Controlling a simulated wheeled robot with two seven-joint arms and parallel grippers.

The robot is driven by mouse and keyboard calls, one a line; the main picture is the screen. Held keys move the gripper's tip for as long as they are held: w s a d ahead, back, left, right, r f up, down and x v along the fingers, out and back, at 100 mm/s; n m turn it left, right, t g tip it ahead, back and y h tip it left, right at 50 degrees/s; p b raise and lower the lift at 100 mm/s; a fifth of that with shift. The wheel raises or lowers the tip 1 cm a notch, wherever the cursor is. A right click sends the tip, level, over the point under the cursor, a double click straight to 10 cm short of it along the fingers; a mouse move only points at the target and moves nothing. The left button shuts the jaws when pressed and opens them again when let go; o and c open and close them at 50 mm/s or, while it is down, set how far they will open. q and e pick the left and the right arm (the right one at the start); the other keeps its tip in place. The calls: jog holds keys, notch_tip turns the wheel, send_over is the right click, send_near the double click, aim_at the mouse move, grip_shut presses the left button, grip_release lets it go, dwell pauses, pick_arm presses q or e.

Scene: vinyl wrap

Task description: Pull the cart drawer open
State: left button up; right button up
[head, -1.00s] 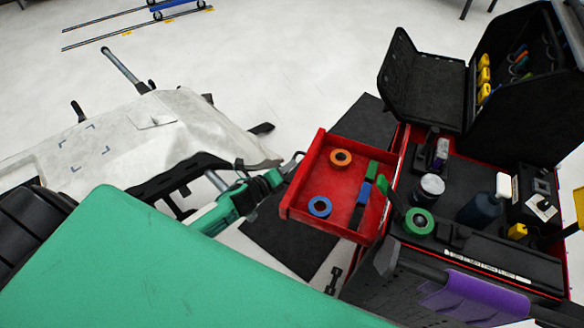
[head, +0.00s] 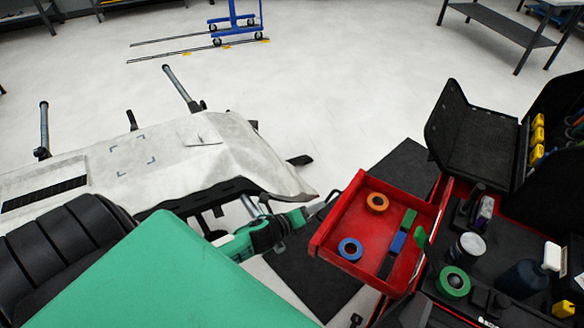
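The red cart drawer (head: 340,245) stands pulled out from the tool cart (head: 505,262) at the right. In it lie an orange tape roll (head: 377,202), a blue tape roll (head: 350,249), and green and blue block-shaped items. My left gripper (head: 322,206) is at the drawer's left front edge, its fingers small and dark beside the red wall. Whether the fingers are closed on the drawer's edge or handle cannot be made out. My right gripper is not seen clearly in this view.
A green tape roll (head: 453,282), a can and bottles stand on the cart top. An open black case (head: 480,140) sits behind them. A white vehicle panel (head: 170,160) lies left of the drawer. A dark mat (head: 310,285) covers the floor below. Open floor lies beyond.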

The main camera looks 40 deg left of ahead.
pick_arm(q)
jog(key=b+v, duration=0.1)
jog(key=v, duration=0.8)
jog(key=shift+s+a, duration=0.15)
jog(key=shift+s, duration=0.15)
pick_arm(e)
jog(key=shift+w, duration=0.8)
pick_arm(q)
jog(key=shift+r, duration=0.1)
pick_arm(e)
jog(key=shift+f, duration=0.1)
